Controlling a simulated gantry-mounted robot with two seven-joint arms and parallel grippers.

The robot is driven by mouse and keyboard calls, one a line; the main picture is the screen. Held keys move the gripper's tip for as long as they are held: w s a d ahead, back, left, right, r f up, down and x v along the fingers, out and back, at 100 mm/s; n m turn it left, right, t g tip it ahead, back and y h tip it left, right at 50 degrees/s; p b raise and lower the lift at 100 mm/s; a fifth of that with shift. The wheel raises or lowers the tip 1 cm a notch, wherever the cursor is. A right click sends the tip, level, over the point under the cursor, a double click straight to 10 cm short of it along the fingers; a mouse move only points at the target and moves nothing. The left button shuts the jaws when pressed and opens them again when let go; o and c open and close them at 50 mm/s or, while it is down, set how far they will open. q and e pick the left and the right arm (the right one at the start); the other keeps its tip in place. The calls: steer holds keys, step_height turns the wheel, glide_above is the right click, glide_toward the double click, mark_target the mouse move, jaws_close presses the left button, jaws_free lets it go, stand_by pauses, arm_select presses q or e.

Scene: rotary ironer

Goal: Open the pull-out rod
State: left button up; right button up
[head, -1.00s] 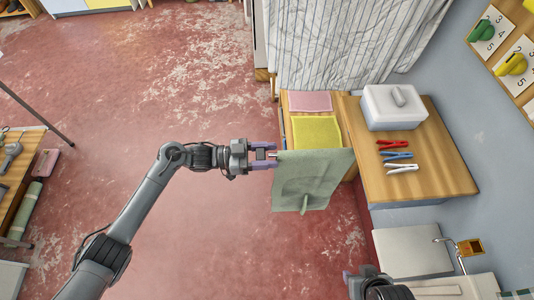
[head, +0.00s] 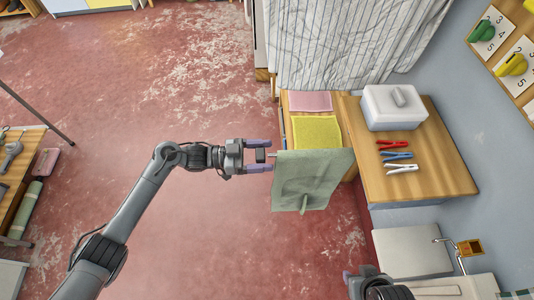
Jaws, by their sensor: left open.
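A grey-green cloth (head: 312,178) hangs at the left side of the wooden unit, in front of a yellow cloth. A short rod end with a dark knob (head: 260,155) sticks out left of the cloth's upper left edge; the rest of the rod is hidden. My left gripper (head: 260,155) is open, with its purple fingers above and below the knob in the picture and a gap on both sides. My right gripper (head: 358,275) shows only partly at the bottom edge; its jaw opening cannot be made out.
A yellow cloth (head: 317,132) and a pink cloth (head: 310,101) lie behind. The wooden top (head: 440,165) at right holds a white box (head: 395,107) and red, blue and white tongs-like tools (head: 398,155).

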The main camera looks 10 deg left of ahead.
arm_select(q)
steer(key=s+a, duration=0.1)
steer(key=a, duration=0.8)
steer(key=shift+s, duration=0.4)
steer(key=shift+a, duration=0.1)
